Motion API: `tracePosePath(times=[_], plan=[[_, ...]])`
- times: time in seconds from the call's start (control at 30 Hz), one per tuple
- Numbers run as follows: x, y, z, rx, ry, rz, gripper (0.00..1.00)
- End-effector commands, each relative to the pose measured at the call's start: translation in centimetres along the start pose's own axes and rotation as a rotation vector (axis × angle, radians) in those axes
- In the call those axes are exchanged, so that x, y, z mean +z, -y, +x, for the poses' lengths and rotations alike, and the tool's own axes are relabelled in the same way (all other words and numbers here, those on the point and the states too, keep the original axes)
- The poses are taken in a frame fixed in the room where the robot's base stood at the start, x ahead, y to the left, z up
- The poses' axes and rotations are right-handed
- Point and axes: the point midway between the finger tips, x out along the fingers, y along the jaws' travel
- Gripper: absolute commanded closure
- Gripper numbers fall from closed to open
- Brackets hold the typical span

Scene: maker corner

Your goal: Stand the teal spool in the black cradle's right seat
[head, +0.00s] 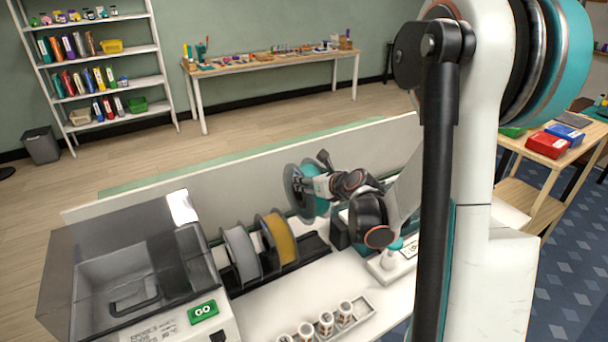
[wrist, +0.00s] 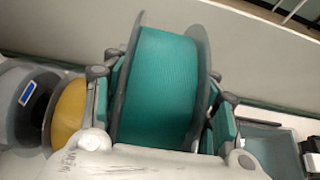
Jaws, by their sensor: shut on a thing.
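The teal spool (head: 301,198) is held up on edge in my gripper (head: 322,183), above and behind the right end of the black cradle (head: 316,248) in the head view. In the wrist view the teal spool (wrist: 165,88) fills the middle, with a finger of my gripper on each side. The cradle holds a grey spool (head: 240,254) on the left and a yellow spool (head: 280,238) beside it. A stretch of the cradle right of the yellow spool looks empty. My arm hides part of the spool and the area to its right.
A machine with a clear lid and a green GO button (head: 203,312) stands left of the cradle. A tray (head: 362,308) with several small jars lies in front. A low panel (head: 150,205) runs behind the bench. A dark box (head: 339,228) stands right of the cradle.

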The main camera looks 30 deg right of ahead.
Motion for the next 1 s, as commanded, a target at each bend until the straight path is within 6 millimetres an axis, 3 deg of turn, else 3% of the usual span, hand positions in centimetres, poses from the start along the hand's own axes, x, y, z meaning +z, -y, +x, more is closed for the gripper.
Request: tracePosePath(times=[0.37,1.0], plan=[[-1.4,0.0,0.7,-0.001,0.001,0.001,1.00],[-5.8,0.0,2.8,-0.001,0.001,0.001,1.00]])
